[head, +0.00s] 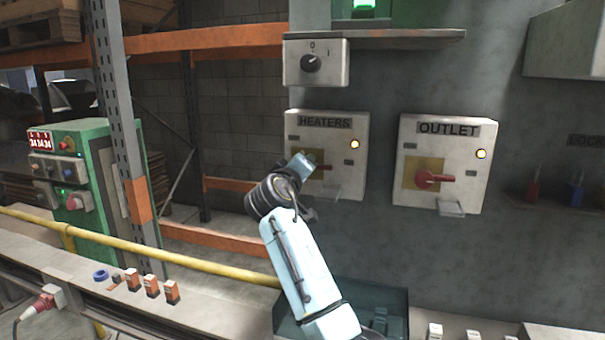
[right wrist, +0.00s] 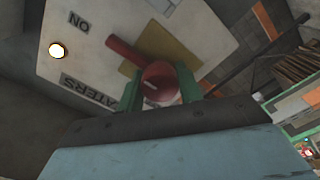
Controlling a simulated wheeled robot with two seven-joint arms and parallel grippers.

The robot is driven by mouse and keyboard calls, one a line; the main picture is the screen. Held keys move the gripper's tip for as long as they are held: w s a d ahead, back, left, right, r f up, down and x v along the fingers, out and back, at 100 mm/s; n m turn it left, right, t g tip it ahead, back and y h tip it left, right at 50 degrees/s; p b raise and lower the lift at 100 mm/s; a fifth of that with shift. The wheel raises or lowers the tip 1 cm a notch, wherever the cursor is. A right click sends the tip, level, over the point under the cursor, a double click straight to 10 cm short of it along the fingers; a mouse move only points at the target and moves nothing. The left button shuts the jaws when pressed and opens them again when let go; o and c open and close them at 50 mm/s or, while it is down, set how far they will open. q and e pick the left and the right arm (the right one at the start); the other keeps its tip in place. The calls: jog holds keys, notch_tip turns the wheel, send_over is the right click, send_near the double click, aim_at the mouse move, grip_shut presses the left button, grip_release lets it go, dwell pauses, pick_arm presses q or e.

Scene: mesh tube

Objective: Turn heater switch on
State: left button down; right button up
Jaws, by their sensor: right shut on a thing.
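The HEATERS switch box (head: 345,185) is a pale panel on the grey wall, with a lit indicator lamp (head: 355,144). Its red switch handle (head: 324,168) points to the right in the head view, largely hidden by my right gripper (head: 308,164). In the right wrist view, the red handle (right wrist: 124,52) lies over a yellow plate, with its free end toward the side marked ON. The green fingers of my right gripper (right wrist: 160,90) are on either side of the handle's round hub, shut on it. My left gripper is not in view.
The OUTLET box (head: 438,200), with its own red handle and lit lamp, is to the right. A small dial box (head: 315,63) is above. A yellow rail (head: 170,258) crosses at lower left. A teal bin (head: 385,300) is below my arm.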

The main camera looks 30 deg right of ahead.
dwell(0.5)
jog(key=o, duration=1)
jog(key=shift+a, duration=0.1)
jog(key=b+v, duration=0.1)
jog(key=v, duration=1.2)
jog(key=shift+s, duration=0.15)
